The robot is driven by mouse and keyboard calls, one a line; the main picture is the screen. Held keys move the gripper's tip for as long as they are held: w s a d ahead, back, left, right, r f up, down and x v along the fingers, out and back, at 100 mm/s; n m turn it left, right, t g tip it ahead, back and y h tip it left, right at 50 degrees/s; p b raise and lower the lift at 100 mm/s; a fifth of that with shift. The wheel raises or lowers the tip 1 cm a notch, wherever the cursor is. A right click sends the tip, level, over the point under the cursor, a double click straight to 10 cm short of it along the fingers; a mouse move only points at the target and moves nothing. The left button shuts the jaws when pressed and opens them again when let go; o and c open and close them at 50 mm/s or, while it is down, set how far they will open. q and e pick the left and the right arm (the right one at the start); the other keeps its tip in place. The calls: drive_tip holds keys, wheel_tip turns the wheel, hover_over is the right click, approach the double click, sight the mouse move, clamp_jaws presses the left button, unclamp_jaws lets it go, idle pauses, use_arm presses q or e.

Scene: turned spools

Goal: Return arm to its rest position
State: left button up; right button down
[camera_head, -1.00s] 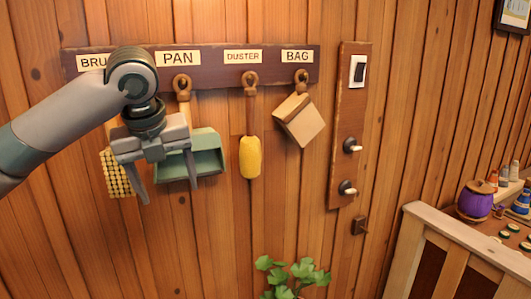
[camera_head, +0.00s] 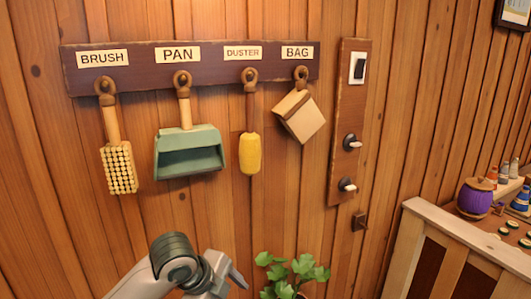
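My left arm comes in from the bottom left of the head view. Its gripper (camera_head: 232,283) is low, in front of the plank wall and left of the plant. It is partly cut off by the bottom edge. The fingers point right and no held thing shows between them, but their gap cannot be made out. It is well below the hanging tools and apart from them. My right gripper is not in view.
A rack (camera_head: 225,68) holds a brush (camera_head: 118,165), a green pan (camera_head: 190,153), a yellow duster (camera_head: 250,153) and a bag (camera_head: 299,115) on pegs. A switch panel (camera_head: 347,120) hangs right of it. A plant (camera_head: 293,272) stands close right of my gripper. A wooden bench (camera_head: 470,245) is at right.

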use_arm(q)
drive_tip(key=s+a+f+n, duration=0.3)
drive_tip(key=s+f+n, duration=0.9)
drive_tip(key=f, duration=0.4)
drive_tip(key=s+a+f+n+y, duration=0.1)
drive_tip(key=s+a+f+n, duration=0.25)
drive_tip(key=s, duration=0.35)
drive_tip(key=s+a+f+n+y, duration=0.2)
drive_tip(key=s+a+n, duration=0.15)
drive_tip(key=s, duration=0.25)
drive_tip(key=s+a+f+n+y, duration=0.1)
drive_tip(key=s+a+f+n, duration=0.1)
drive_tip(key=s+a, duration=0.4)
wheel_tip(320, 180, down, 32)
drive_tip(key=s+d+g+b, duration=0.1)
drive_tip(key=d+g+b, duration=0.1)
drive_tip(key=b, duration=0.3)
drive_tip(key=s+a+f+b, duration=0.2)
drive_tip(key=s+f+b, duration=0.1)
drive_tip(key=s+f, duration=0.6)
drive_tip(key=s+a+f+g+b, duration=0.1)
drive_tip(key=s+f+b, duration=0.2)
drive_tip(key=s+f, duration=0.6)
wheel_tip(320, 180, down, 7)
drive_tip(key=shift+s+a+r, duration=0.1)
drive_tip(key=shift+s+a, duration=0.3)
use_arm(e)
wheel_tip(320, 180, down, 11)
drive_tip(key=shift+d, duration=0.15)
